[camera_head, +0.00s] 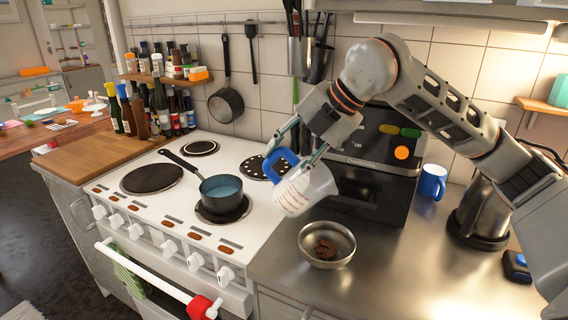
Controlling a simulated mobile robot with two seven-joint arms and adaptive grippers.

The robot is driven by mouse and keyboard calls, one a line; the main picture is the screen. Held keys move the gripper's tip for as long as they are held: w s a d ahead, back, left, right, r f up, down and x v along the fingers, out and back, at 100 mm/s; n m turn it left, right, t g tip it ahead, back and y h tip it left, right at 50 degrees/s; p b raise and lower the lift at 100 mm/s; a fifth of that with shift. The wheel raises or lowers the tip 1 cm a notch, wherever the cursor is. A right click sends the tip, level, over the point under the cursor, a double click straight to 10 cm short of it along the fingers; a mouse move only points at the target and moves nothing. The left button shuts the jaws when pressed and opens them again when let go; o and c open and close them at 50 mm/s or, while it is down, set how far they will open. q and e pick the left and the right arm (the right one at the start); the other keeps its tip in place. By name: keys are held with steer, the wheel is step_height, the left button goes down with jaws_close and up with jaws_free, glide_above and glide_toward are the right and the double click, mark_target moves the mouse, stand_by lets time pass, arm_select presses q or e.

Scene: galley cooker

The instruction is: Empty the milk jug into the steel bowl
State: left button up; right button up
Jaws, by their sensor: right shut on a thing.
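The milk jug (304,191) is a clear measuring jug with red marks and a blue handle. My right gripper (289,156) is shut on its blue handle and holds it in the air, tilted, between the cooker and the steel bowl. Whether milk is in it I cannot tell clearly; its lower part looks whitish. The steel bowl (343,258) stands on the steel counter, below and to the right of the jug, with brown pieces inside. The jug and bowl look apart. My left gripper does not show.
A dark saucepan (221,199) with bluish liquid stands on the white cooker (150,207), left of the jug. A black oven (372,170) is behind the bowl. A blue mug (432,182) and a kettle (478,222) stand to the right. The front counter is clear.

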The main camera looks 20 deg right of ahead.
steer(key=shift+d+f+b, duration=0.1)
steer(key=shift+f+b, duration=0.05)
steer(key=shift+b, duration=0.5)
steer(key=shift+s+d+r+t+y+b, duration=0.1)
steer(key=shift+r+t+y+b, duration=0.1)
steer(key=shift+t+y+b, duration=0.3)
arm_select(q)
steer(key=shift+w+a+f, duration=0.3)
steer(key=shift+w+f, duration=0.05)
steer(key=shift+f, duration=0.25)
arm_select(e)
steer(key=shift+r, duration=0.2)
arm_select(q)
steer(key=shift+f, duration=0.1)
arm_select(e)
steer(key=shift+s, duration=0.1)
